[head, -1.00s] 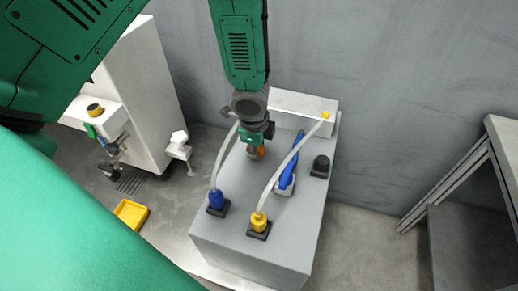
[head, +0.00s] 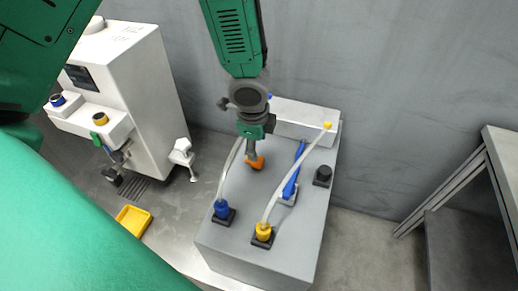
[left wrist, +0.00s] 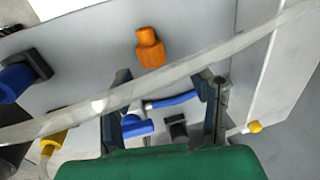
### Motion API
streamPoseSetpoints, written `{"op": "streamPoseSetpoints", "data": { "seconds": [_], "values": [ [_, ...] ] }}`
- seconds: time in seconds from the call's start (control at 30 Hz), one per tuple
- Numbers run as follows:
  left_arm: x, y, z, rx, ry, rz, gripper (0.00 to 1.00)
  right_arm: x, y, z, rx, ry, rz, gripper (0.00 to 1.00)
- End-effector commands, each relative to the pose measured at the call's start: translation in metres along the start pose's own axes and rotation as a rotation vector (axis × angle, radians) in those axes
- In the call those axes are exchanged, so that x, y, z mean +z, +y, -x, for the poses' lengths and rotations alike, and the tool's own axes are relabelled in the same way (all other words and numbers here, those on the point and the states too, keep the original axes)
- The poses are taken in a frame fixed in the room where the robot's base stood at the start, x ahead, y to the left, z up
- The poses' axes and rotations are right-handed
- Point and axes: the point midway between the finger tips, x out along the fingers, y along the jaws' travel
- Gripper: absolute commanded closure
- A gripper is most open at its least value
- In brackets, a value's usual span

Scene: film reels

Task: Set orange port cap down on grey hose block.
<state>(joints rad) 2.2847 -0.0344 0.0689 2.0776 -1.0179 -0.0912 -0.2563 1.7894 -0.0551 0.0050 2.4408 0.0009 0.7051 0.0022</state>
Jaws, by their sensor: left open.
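The orange port cap (head: 257,162) is on the top of the grey hose block (head: 225,243), toward its back left. My left gripper (head: 254,143) is above the cap, at the end of the arm that comes down from the top. In the left wrist view its two fingers (left wrist: 165,88) are spread with nothing held between them. There the orange cap (left wrist: 149,50) shows clear of the fingers, against the grey top. A pale hose passes across the view in front of the fingers. My right gripper is not in view.
On the block are a blue fitting (head: 221,209) and a yellow fitting (head: 263,231) with pale hoses, a blue handle (head: 292,180) and a black cap (head: 322,174). A white machine (head: 140,90) and yellow tray (head: 133,218) stand left.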

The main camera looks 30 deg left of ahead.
Motion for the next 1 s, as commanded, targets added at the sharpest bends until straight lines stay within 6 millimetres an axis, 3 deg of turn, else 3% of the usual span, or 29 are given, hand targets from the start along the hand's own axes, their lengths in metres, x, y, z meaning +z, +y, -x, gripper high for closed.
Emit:
{"op": "streamPoseSetpoints", "data": {
  "seconds": [0.03,0.1,0.3,1.0],
  "values": [
    [0.0,-0.002,0.016,-0.002,0.001,0.002,0.52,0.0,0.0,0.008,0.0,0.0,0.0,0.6],
    [-0.001,-0.001,0.028,-0.001,0.0,0.0,0.52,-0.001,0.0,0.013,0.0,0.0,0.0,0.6],
    [-0.001,0.0,0.05,0.0,-0.002,0.001,0.52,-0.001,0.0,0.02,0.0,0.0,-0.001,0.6],
    [-0.001,0.0,0.053,0.0,-0.002,-0.001,0.52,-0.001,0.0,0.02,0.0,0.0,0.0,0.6]
  ]
}}
